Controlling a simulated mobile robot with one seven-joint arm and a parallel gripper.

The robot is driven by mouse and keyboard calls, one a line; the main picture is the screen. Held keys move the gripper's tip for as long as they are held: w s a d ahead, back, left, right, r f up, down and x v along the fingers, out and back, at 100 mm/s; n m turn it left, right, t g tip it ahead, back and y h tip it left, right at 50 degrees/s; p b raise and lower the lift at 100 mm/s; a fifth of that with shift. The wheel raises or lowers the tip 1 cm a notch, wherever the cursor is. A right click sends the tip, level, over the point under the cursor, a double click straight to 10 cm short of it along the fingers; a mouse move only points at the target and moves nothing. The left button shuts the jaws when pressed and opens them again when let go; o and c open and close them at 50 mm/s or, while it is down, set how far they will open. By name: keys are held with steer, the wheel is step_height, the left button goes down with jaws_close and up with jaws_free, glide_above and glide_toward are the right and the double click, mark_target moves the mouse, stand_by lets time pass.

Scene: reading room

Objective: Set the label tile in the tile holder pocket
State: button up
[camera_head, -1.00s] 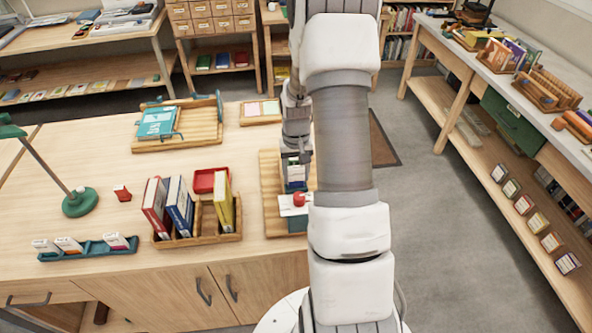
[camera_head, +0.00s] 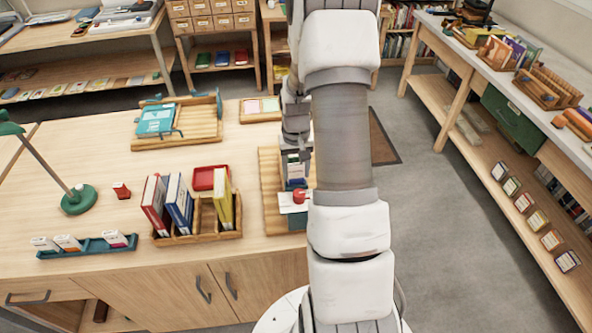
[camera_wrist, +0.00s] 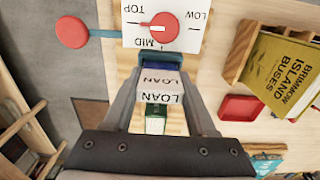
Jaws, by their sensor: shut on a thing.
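My gripper (camera_wrist: 160,78) is shut on a white label tile (camera_wrist: 161,88) marked LOAN, with a blue band at its far edge. In the head view my gripper (camera_head: 296,156) is over the wooden board on the table, partly hidden by my arm. A teal-blue piece (camera_wrist: 146,60), which looks like the tile holder, lies just beyond the tile, below the white dial card. The pocket's opening is hidden by the tile and fingers. I cannot tell whether the tile is in the pocket or just above it.
The white dial card (camera_wrist: 190,37) has a red pointer knob, and a red ball-ended lever (camera_wrist: 72,32) sticks out beside it. A teal rack (camera_head: 88,249) of tiles, a wooden book rack (camera_head: 205,238) and a red tray (camera_head: 207,184) stand to the left.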

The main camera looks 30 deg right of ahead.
steer(key=f+b, duration=0.2)
steer(key=b, duration=0.2)
steer(key=shift+r, duration=0.1)
steer(key=shift+r, duration=0.1)
stand_by(1.2)
steer(key=o, duration=1.5)
steer(key=shift+c, duration=0.2)
steer(key=shift+r, duration=0.1)
